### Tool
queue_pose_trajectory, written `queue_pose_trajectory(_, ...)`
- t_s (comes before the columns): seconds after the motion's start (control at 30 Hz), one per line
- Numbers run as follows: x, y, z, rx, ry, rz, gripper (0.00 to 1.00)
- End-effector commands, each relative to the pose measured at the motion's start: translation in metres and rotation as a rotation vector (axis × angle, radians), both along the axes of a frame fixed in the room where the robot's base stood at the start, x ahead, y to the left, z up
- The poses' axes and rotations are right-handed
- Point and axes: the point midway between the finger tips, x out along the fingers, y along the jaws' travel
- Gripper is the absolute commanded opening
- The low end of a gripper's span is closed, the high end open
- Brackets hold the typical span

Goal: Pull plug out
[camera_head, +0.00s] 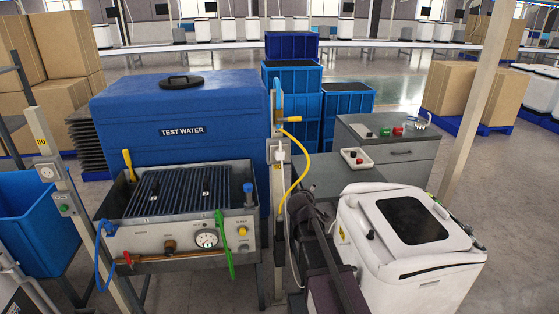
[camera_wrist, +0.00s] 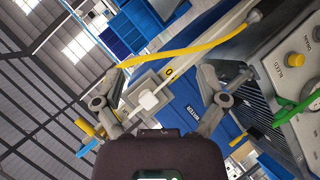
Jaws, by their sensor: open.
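A white plug (camera_wrist: 148,101) sits in a grey socket plate (camera_wrist: 138,91) on a pale upright post (camera_head: 277,100). In the head view the plug area (camera_head: 282,148) is small, and its fine detail cannot be told. My gripper (camera_wrist: 165,82) is open, with one finger on each side of the plug in the wrist view. No finger visibly touches the plug. In the head view my dark arm (camera_head: 325,240) rises in front of the post, and the fingertips are hard to make out.
A yellow hose (camera_head: 303,165) curves beside the post and crosses the wrist view (camera_wrist: 190,50). A blue TEST WATER tank (camera_head: 180,105) and a test bench (camera_head: 180,235) stand left. A white machine (camera_head: 430,265) stands close right. A grey cabinet (camera_head: 400,150) is behind.

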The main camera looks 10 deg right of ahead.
Motion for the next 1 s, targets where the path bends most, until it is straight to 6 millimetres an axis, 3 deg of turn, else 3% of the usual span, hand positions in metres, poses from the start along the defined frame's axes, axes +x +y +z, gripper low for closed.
queue_pose_trajectory(0.2,0.045,0.013,0.021,-0.200,-0.133,0.163,0.91)
queue_pose_trajectory(0.5,0.086,0.046,0.045,-0.458,-0.282,0.388,0.91)
queue_pose_trajectory(0.73,0.098,0.063,0.052,-0.566,-0.339,0.488,0.91)
queue_pose_trajectory(1.0,0.100,0.066,0.054,-0.586,-0.350,0.508,0.91)
